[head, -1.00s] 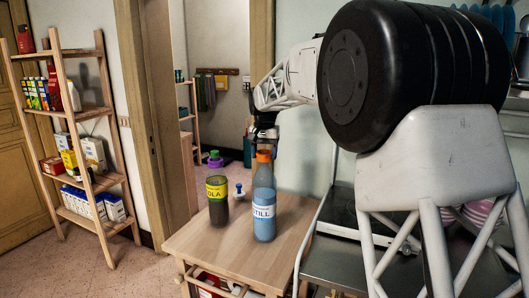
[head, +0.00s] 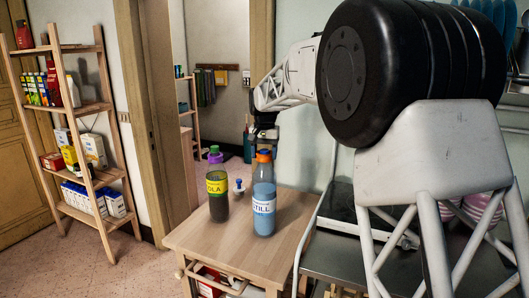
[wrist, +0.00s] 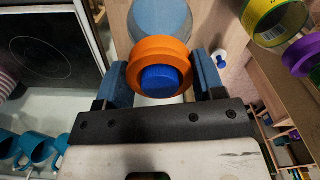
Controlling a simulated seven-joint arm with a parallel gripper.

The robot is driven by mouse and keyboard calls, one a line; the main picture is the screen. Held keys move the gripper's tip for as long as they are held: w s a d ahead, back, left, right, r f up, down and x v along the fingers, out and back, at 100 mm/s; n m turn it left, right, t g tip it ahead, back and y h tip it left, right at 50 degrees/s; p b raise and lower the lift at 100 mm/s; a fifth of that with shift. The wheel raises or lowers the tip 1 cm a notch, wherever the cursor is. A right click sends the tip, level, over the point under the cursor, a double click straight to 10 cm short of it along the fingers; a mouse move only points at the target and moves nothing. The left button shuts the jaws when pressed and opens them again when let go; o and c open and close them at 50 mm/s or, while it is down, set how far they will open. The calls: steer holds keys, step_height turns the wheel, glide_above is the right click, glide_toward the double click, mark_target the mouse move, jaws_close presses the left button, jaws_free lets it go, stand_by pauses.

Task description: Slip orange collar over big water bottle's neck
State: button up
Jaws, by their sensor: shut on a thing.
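The big water bottle (head: 263,205), clear blue with a STILL label, stands upright on the small wooden table. The orange collar (head: 263,158) is at its top. In the wrist view, the orange collar (wrist: 150,48) rings the blue cap (wrist: 160,78), with the bottle's body (wrist: 160,20) behind it. My gripper (head: 263,138) is above the bottle, pointing down. In the wrist view, my gripper's (wrist: 162,72) blue-padded fingers lie on both sides of the collar, shut on it. The collar hides the neck, so its exact depth cannot be told.
A cola bottle (head: 217,203) with a purple collar (head: 215,157) and green cap stands close on the left. A small blue-and-white item (head: 238,187) is behind them. The wooden table (head: 225,246) is clear in front. A metal cart (head: 345,256) stands at the right.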

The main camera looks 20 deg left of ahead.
steer(key=shift+f, duration=0.7)
steer(key=o, duration=1.2)
steer(key=shift+r, duration=0.1)
steer(key=shift+r, duration=3.8)
steer(key=shift+d, duration=0.15)
